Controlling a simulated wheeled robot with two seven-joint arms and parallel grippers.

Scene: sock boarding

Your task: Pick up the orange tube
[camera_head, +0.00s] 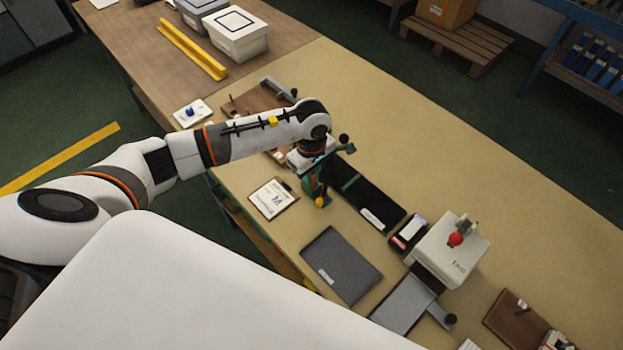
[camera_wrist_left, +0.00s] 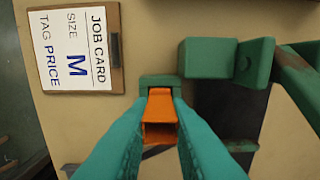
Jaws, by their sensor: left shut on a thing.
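The orange tube (camera_wrist_left: 159,108) is between the two teal fingers of my left gripper (camera_wrist_left: 161,100) in the left wrist view. The gripper is shut on it. The tube's square open end faces the camera. Its far end meets a small green bracket (camera_wrist_left: 160,80); I cannot tell whether it is still seated there. In the head view my left gripper (camera_head: 314,180) points down at the table beside the job card, and the arm partly hides the spot. My right gripper is not in view.
The job card (camera_wrist_left: 77,48) on its clipboard lies left of the gripper. Close on the right are green fixture parts (camera_wrist_left: 208,58) and a dark board (camera_head: 372,198).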

